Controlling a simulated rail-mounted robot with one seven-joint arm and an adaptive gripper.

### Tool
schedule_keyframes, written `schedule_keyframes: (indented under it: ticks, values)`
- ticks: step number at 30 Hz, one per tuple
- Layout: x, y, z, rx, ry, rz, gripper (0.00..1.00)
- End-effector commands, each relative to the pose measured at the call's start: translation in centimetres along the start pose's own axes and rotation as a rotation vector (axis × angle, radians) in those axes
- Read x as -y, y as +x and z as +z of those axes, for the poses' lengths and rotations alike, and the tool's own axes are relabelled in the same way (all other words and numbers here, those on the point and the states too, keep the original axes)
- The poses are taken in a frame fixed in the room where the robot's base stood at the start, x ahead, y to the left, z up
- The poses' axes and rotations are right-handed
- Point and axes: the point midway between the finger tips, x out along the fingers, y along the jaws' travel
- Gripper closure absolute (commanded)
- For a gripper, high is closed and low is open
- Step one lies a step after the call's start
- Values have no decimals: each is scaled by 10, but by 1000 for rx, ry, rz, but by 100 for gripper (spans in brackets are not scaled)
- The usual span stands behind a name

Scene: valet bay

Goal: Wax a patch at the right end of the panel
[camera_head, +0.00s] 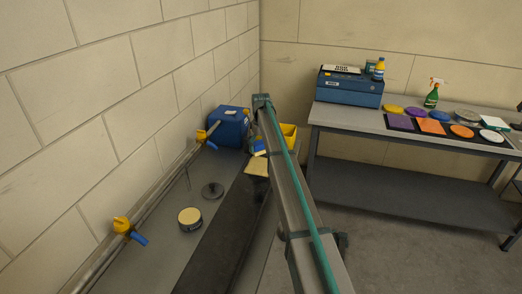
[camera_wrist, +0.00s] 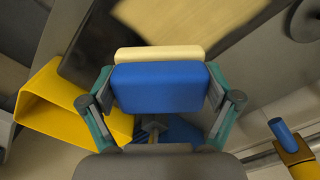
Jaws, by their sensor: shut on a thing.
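My gripper (camera_wrist: 160,95) is shut on a blue applicator block (camera_wrist: 160,87) with a cream pad (camera_wrist: 158,54) on its far side. In the head view my arm mostly hides the gripper, and a bit of blue shows beside it. The long dark panel (camera_head: 222,243) lies along the bench; my arm covers part of its right side. It also shows in the wrist view (camera_wrist: 98,42). An open round tin (camera_head: 190,218) with cream contents stands left of the panel. Its dark lid (camera_head: 212,190) seems to lie behind it.
A cream cloth or pad (camera_head: 258,167) lies near the panel's far end. A yellow container (camera_head: 289,132) and blue box (camera_head: 229,128) stand behind. A pipe with yellow and blue valves (camera_head: 122,225) runs along the left wall. A side table (camera_head: 349,117) holds pads and bottles.

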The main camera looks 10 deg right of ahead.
Motion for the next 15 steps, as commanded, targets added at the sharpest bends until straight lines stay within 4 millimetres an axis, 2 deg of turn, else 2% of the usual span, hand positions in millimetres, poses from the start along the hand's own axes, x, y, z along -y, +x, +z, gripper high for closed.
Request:
schedule_keyframes:
  ticks: [3, 15]
  values:
    - [0, -14, 0, -1, 0, 0, 39]
    - [0, -48, 0, -1, 0, 0, 39]
